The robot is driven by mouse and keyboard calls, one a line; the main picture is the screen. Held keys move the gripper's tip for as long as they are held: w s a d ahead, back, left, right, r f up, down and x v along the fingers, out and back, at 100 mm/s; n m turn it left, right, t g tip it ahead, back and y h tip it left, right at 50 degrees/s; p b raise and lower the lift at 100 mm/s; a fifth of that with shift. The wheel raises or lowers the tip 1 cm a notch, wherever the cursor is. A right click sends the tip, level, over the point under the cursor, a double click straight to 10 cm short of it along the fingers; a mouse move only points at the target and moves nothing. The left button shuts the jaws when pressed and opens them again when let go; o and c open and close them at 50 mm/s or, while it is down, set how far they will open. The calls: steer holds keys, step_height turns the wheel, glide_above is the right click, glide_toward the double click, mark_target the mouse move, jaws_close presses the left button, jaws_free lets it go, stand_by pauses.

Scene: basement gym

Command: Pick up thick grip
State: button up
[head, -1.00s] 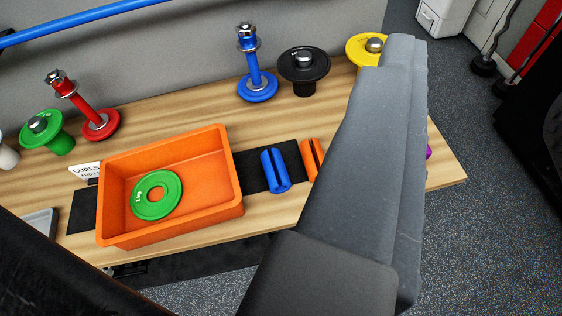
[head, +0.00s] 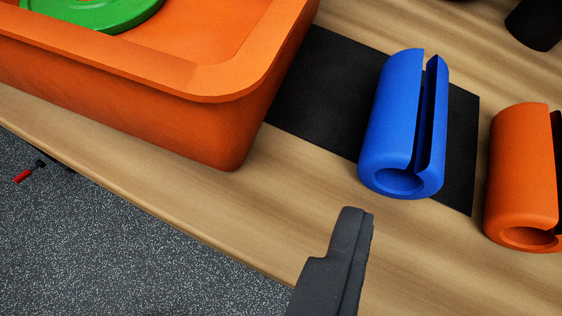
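Two thick grips, slotted hollow cylinders, lie on the wooden bench. The blue grip (head: 392,125) lies on a black mat, with its open end facing me and its slot upward. The orange grip (head: 521,170) lies to its right on bare wood, cut off by the picture's right edge. My gripper (head: 351,225) shows as a dark grey finger shape at the bottom centre, just below and left of the blue grip in the picture. No grip is seen in it. Whether its fingers are apart cannot be told.
An orange bin (head: 190,110) with a green plate (head: 95,12) in it stands left of the blue grip. The black mat (head: 318,90) runs between them. A black object (head: 536,22) stands at the top right. The bench's front edge drops to a speckled floor (head: 130,250).

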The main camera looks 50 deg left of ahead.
mark_target(411, 123)
steer(key=shift+s+a+f+y, duration=0.15)
steer(key=shift+a+f+y, duration=0.15)
steer(key=shift+a+f, duration=0.7)
steer(key=b+x, duration=0.1)
steer(key=x, duration=0.5)
steer(key=shift+w+f, duration=0.25)
steer(key=shift+w, duration=0.1)
steer(key=shift+b+x, duration=0.65)
steer(key=shift+x, duration=2.6)
steer(key=shift+r, duration=0.15)
steer(key=c, duration=0.9)
steer(key=shift+r, duration=0.1)
